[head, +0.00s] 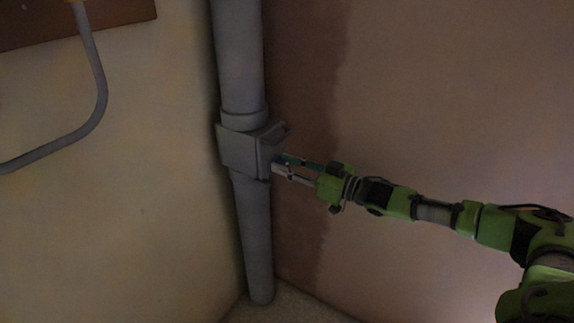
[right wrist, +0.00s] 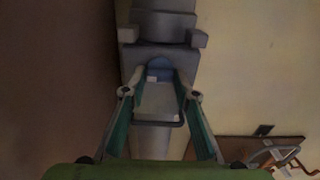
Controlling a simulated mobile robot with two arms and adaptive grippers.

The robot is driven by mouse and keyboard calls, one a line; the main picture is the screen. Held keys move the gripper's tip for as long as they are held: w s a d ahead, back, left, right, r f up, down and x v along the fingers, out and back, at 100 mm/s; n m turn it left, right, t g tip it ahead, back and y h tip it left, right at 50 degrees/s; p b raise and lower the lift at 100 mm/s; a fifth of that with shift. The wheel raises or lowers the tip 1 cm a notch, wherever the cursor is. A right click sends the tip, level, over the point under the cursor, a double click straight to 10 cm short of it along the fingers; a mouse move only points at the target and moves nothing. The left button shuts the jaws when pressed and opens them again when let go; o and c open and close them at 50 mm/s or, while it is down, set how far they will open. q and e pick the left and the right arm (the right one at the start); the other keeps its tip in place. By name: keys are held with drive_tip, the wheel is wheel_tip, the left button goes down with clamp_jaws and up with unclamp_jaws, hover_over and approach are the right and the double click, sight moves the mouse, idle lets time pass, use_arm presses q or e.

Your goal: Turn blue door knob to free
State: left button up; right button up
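A small blue knob (right wrist: 160,69) shows at the grey box-shaped fitting (head: 241,151) on a vertical pipe. My right gripper (head: 277,163) reaches in from the right, with its fingertips at the right side of that fitting. In the right wrist view, the two fingertips (right wrist: 164,76) stand apart, one on either side of the blue knob. I cannot tell whether they touch it or press on it. In the head view the knob is mostly hidden by the fingertips. My left gripper is not in view.
The grey pipe (head: 256,235) runs down a corner to the floor (head: 287,303). A brown board (head: 40,22) with a bent grey conduit (head: 98,85) is on the left wall. The right wall (head: 440,110) is bare behind my right arm.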

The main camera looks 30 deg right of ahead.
drive_tip(key=n+p, duration=0.2)
drive_tip(key=n, duration=0.3)
drive_tip(key=shift+a+n, duration=0.1)
drive_tip(key=shift+n, duration=0.3)
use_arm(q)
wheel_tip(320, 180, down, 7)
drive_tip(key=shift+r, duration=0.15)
use_arm(e)
drive_tip(key=n, duration=1.2)
drive_tip(key=shift+s+a+f, duration=0.15)
drive_tip(key=shift+f, duration=0.1)
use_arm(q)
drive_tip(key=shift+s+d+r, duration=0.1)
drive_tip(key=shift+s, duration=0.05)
use_arm(e)
drive_tip(key=shift+n, duration=0.3)
